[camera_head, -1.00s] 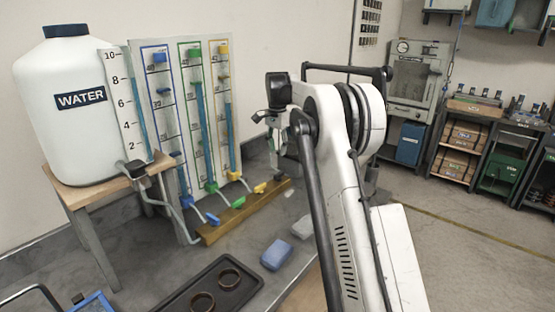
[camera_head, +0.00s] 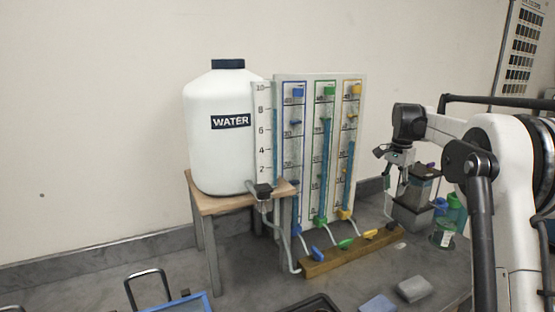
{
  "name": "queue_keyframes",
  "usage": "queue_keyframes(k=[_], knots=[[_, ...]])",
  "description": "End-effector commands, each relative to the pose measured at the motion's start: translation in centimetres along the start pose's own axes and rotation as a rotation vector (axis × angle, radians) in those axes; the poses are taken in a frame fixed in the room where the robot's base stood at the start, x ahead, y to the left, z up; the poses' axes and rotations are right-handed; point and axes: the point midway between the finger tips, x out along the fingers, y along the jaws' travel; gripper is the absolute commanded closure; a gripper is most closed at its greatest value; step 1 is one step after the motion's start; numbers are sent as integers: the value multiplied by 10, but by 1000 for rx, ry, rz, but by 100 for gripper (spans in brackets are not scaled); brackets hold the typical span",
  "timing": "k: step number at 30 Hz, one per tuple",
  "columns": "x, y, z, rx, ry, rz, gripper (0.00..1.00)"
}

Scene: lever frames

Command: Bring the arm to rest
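My arm reaches in from the right edge, its white links bent toward the bench. My gripper (camera_head: 391,180) hangs at its end, to the right of the gauge board and above the bench. It looks empty, but its fingers are small and I cannot tell how far apart they are. The gauge board (camera_head: 336,84) stands upright with blue, green and yellow columns. A wooden strip (camera_head: 350,253) at its foot carries a blue lever (camera_head: 317,254), a green lever (camera_head: 345,244) and a yellow lever (camera_head: 370,234). The gripper is apart from the levers.
A white water tank (camera_head: 225,150) stands on a wooden stand (camera_head: 213,204) left of the board. A blue sponge (camera_head: 378,304) and a grey block (camera_head: 414,289) lie on the bench in front. The left wall is clear.

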Motion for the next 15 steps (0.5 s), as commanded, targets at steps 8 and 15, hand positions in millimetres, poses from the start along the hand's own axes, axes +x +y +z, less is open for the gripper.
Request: queue_keyframes(k=[8, 15], knots=[[-52, 24, 65, -162, 62, -62, 71], [-81, 53, 123, -300, 118, -110, 71]])
